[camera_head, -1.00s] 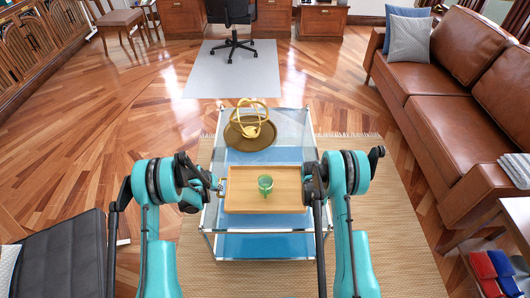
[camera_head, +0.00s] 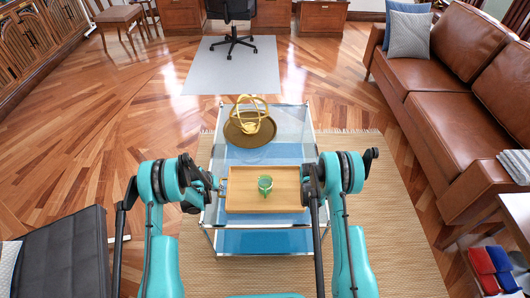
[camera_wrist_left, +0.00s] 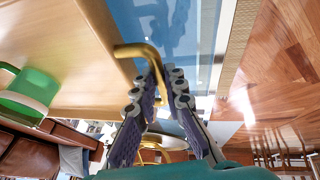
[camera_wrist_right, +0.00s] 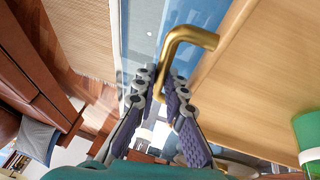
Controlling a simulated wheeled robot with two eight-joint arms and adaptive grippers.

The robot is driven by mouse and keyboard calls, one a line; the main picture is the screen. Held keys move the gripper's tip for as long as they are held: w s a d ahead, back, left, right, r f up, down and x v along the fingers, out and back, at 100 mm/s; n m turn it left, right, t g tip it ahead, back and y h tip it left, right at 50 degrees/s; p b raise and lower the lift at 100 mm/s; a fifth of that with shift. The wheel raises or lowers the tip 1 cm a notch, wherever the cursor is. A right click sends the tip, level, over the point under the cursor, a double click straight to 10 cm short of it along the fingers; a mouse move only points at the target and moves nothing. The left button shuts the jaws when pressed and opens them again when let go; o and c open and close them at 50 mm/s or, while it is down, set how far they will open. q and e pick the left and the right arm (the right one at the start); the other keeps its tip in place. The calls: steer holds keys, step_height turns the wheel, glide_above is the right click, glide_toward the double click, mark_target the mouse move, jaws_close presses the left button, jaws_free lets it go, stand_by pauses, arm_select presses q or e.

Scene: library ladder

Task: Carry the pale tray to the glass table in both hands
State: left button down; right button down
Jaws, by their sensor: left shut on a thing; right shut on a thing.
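The pale wooden tray (camera_head: 240,202) is level over the near part of the glass table (camera_head: 290,118) in the head view. I cannot tell whether it touches the glass. A green cup (camera_head: 265,181) stands on it and also shows in the left wrist view (camera_wrist_left: 32,88) and the right wrist view (camera_wrist_right: 308,135). My left gripper (camera_head: 217,184) is shut on the tray's brass handle, clear in the left wrist view (camera_wrist_left: 140,50). My right gripper (camera_wrist_right: 165,85) is shut at the other brass handle (camera_wrist_right: 190,35). In the head view my right arm partly hides that side.
A brown round dish (camera_head: 240,135) with a golden ring ornament (camera_head: 251,112) stands on the glass behind the tray. A leather sofa (camera_head: 455,110) is at right, a dark seat (camera_head: 70,250) at lower left. A side table (camera_head: 515,215) stands at lower right. Woven rug surrounds the table.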

arm_select(q)
steer(key=shift+f, duration=0.5)
arm_select(e)
steer(key=shift+f, duration=0.5)
arm_select(q)
steer(key=c, duration=2)
jaws_free()
steer(key=shift+f, duration=0.2)
arm_select(e)
steer(key=c, duration=2)
jaws_free()
steer(key=shift+f, duration=0.2)
arm_select(q)
steer(key=o, duration=0.4)
arm_select(e)
steer(key=o, duration=0.4)
arm_select(q)
steer(key=shift+r, duration=0.1)
arm_select(e)
steer(key=shift+r, duration=0.1)
steer(key=shift+s+a+r, duration=0.15)
steer(key=shift+s+r, duration=0.05)
steer(key=shift+r, duration=0.3)
arm_select(q)
steer(key=v, duration=0.8)
steer(key=shift+r, duration=0.1)
arm_select(e)
steer(key=v, duration=1.1)
